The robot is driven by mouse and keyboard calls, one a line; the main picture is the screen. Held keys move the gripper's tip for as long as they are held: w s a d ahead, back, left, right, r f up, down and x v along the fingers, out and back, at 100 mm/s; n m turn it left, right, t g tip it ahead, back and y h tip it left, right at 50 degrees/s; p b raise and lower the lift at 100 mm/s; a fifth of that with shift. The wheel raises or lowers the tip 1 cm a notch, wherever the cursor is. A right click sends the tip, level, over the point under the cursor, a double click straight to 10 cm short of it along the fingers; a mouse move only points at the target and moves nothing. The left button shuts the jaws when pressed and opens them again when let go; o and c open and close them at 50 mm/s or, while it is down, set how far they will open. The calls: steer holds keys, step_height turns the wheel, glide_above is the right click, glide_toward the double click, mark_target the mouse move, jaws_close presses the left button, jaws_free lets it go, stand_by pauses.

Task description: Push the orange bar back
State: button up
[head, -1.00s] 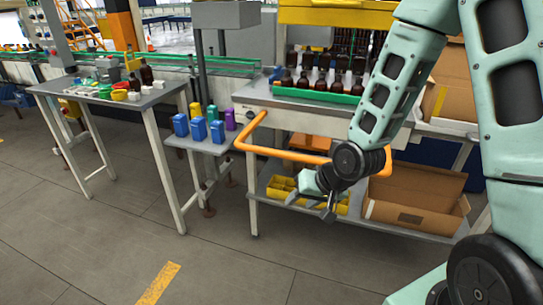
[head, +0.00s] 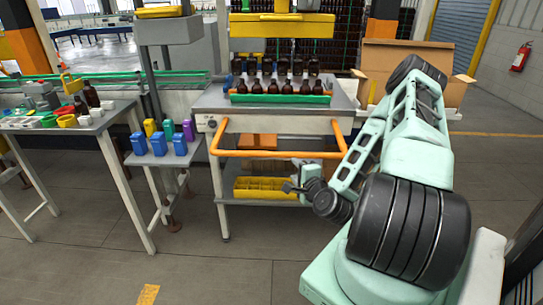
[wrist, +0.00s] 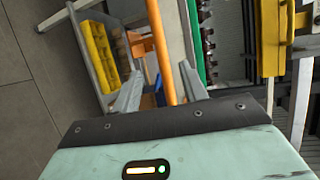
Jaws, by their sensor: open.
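The orange bar (head: 270,154) is a bent tube on the front of the bench with the bottles. Its two ends join the bench front, and its long straight part hangs out towards me. My gripper (head: 289,187) is open, low in front of the bench and just below the bar's right half. In the wrist view, the bar (wrist: 161,45) runs up between the two open fingers of my gripper (wrist: 161,68). I cannot tell whether it lies in the gap or beyond the fingertips. Nothing is held.
Brown bottles (head: 272,87) stand in a green-edged tray on the bench under a yellow machine head (head: 283,25). A yellow bin (head: 262,188) sits on the lower shelf. A small table with blue containers (head: 158,144) stands left. The floor in front is clear.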

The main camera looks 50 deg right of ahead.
mark_target(277, 153)
steer(key=b+x, duration=0.9)
steer(key=x, duration=0.5)
steer(key=shift+w+d+b, duration=0.15)
steer(key=shift+w+b, duration=0.2)
steer(key=shift+w, duration=0.05)
steer(key=shift+x, duration=0.8)
steer(key=shift+c, duration=0.3)
jaws_close()
